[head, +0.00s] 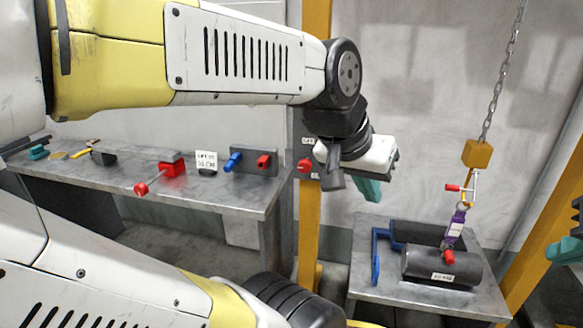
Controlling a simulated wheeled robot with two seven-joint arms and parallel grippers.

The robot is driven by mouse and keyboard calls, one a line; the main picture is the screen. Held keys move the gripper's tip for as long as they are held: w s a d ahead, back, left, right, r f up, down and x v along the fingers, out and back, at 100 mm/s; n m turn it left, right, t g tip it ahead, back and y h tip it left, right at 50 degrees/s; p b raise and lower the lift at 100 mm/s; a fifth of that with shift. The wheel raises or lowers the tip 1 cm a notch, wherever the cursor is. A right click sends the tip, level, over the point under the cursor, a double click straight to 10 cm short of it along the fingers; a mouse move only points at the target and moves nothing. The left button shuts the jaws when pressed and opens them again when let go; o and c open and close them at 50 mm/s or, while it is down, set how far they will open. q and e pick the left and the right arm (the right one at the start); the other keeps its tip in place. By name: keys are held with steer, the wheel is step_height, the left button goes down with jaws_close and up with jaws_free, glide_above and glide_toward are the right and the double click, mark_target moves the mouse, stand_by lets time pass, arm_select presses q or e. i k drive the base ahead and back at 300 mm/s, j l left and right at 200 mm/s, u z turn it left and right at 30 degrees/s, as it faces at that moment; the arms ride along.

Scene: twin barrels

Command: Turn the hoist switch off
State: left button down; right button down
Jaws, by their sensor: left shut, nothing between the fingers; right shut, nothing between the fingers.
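A red knob (304,165) with small white labels beside it sits on the yellow post (310,225); it looks like the hoist switch. The labels are too small to read, so I cannot tell its position. My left gripper (371,193) is shut and empty, with teal fingers pointing down, just right of the post. My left wrist partly covers the post and the area beside the knob. I cannot tell whether any part of my arm touches the switch. My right gripper (563,250) is shut and empty at the right edge, partly cut off.
A chain (503,75) with an orange hook block (477,153) hangs over a dark barrel (425,266) on the right table (390,294). A second barrel (420,232) lies behind. A left bench (235,199) holds a red lever (152,183) and a blue knob (232,161).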

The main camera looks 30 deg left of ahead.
mark_target(304, 166)
steer(key=u, duration=1.2)
steer(key=k+j, duration=0.1)
steer(key=j, duration=0.25)
steer(key=k+j, duration=0.15)
steer(key=j, duration=0.15)
steer(key=k+j, duration=0.1)
steer(key=j, duration=0.25)
steer(key=k+j, duration=0.15)
steer(key=j, duration=0.15)
